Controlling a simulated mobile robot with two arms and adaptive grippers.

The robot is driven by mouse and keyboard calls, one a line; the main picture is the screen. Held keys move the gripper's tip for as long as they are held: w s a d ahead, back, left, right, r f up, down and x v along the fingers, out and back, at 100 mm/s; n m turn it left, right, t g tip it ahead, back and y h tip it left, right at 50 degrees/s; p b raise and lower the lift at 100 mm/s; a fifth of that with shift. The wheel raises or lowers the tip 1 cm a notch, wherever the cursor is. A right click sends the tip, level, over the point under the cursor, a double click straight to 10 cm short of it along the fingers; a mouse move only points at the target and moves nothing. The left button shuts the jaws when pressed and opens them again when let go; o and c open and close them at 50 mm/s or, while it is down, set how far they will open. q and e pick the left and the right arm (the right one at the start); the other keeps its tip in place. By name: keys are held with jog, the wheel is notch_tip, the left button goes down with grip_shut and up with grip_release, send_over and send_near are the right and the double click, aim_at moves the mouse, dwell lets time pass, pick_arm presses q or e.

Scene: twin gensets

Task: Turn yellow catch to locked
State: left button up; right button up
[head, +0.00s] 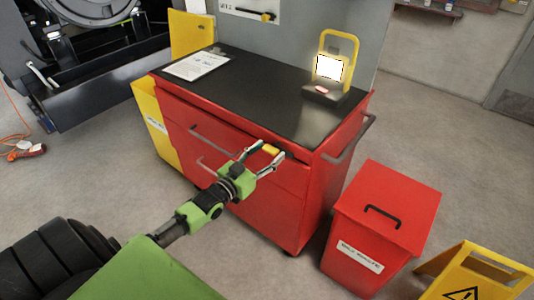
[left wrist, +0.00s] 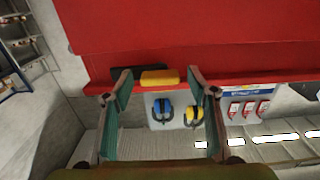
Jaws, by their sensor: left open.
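The yellow catch (head: 271,148) is a small block on the front of the red tool cabinet (head: 265,205), just under the black top's front edge. In the left wrist view the yellow catch (left wrist: 160,77) lies across the picture against the red and dark edge. My left gripper (head: 268,151) is open at the cabinet front with its fingertips on either side of the catch. In the left wrist view the open left gripper (left wrist: 159,80) has a gap between each finger and the catch. I cannot tell the catch's locked or unlocked marking. My right gripper is not in view.
A clipboard (head: 199,66) and a lit yellow work lamp (head: 336,66) sit on the cabinet's black top. A lidded red bin (head: 386,205) and a yellow warning sign (head: 475,275) stand on the floor at right. Drawer handles project from the cabinet front.

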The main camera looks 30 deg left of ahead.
pick_arm(q)
grip_shut()
